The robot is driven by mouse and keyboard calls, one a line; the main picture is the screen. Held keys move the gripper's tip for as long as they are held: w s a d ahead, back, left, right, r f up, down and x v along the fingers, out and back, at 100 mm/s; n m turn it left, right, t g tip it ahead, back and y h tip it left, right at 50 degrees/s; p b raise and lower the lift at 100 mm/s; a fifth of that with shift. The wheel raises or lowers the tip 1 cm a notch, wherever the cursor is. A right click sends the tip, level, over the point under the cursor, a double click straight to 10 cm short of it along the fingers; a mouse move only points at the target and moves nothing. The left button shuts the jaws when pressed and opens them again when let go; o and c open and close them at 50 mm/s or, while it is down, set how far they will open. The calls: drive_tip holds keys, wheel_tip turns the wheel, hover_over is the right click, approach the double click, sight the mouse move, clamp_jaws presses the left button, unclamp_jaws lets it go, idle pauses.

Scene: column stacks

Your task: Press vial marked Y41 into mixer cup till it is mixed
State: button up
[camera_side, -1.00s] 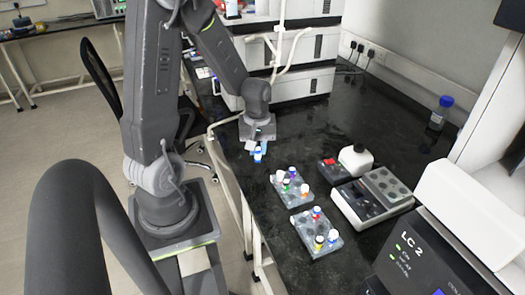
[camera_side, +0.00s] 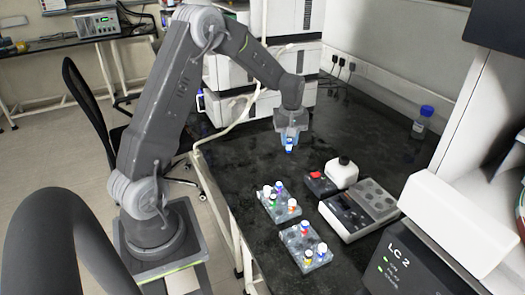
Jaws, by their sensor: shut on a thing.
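My gripper (camera_side: 290,137) points down and is shut on a blue-capped vial (camera_side: 289,146), held upright above the dark bench. The vial's label is too small to read, so I cannot tell whether it says Y41. The mixer (camera_side: 341,173) is a small white unit with a dark cup (camera_side: 344,160) on top. It stands to the right of and nearer the camera than my gripper, apart from the vial.
Two grey racks hold several capped vials: a farther rack (camera_side: 279,212) and a nearer rack (camera_side: 293,241). A small red-topped box (camera_side: 317,177) sits beside the mixer. A block device with round wells (camera_side: 372,195) lies nearer. A blue-capped bottle (camera_side: 422,123) stands far right.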

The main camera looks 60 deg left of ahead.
drive_tip(key=shift+w+d+f, duration=0.5)
drive_tip(key=shift+w+d, duration=0.7)
drive_tip(key=shift+w, duration=1.75)
drive_tip(key=shift+w+d+f, duration=0.5)
drive_tip(key=shift+w+d, duration=0.65)
drive_tip(key=shift+w, duration=1.8)
drive_tip(key=shift+w+d+f, duration=0.5)
drive_tip(key=shift+w+d, duration=0.7)
drive_tip(key=shift+w, duration=1.75)
drive_tip(key=shift+f, duration=0.7)
drive_tip(key=shift+f, duration=0.25)
drive_tip(key=shift+f, duration=0.35)
